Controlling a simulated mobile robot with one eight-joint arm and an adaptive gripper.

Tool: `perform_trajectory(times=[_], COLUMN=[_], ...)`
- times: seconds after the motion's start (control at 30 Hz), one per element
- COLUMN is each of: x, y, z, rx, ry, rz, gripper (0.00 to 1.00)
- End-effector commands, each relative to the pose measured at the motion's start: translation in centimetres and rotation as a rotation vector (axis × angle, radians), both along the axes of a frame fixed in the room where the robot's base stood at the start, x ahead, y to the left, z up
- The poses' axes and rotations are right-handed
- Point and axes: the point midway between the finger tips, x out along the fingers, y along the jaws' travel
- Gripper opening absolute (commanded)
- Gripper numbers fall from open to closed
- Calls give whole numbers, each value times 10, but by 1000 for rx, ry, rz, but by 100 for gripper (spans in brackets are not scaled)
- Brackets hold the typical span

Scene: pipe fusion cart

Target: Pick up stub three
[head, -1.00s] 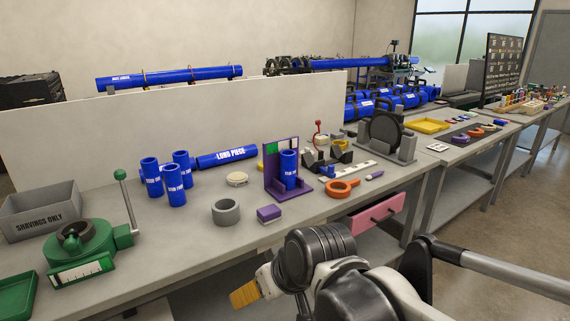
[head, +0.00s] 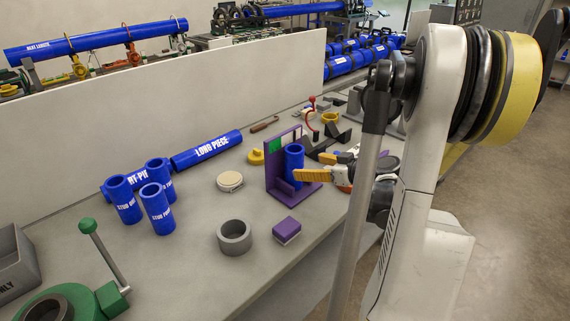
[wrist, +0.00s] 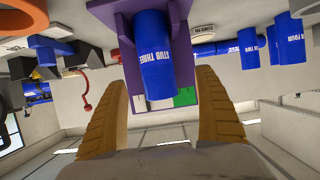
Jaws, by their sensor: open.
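Stub three (head: 294,157), a short blue tube with white lettering, stands upright in a purple L-shaped stand (head: 273,174) on the bench. In the wrist view, which is upside down, stub three (wrist: 152,62) shows its label, with the purple stand (wrist: 124,30) around and behind it. My gripper (head: 300,176) has yellow ribbed fingers and is at the stub's right in the head view, partly covering it. In the wrist view my gripper (wrist: 160,80) is open, one finger on each side of the stub's line, with visible gaps. Whether the stub is fully between the fingertips I cannot tell.
Several blue stubs (head: 157,208) stand at the left by the long piece (head: 207,149). A grey ring (head: 234,237), a purple block (head: 287,230) and a cream disc (head: 230,181) lie in front. A white panel (head: 170,110) runs behind. A red-knobbed tool (head: 312,100) stands beyond the stand.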

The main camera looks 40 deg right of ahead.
Motion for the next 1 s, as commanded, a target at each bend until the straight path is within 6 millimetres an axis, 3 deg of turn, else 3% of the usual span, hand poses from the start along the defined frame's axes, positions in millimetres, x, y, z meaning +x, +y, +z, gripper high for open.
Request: perform_trajectory(times=[0.1, 0.37, 0.6, 0.87, 0.9, 1.0], x=[19, 36, 69, 76, 76, 76], y=[2, 1, 0, 0, 0, 0], z=[-10, -17, -34, -34, -34, -34], rx=[-1, 0, 1, 1, 1, 1], ry=[1, 1, 2, 2, 2, 2], rz=[3, 1, 3, 0, 0, 0], gripper=[81, 81, 81, 81, 76, 45])
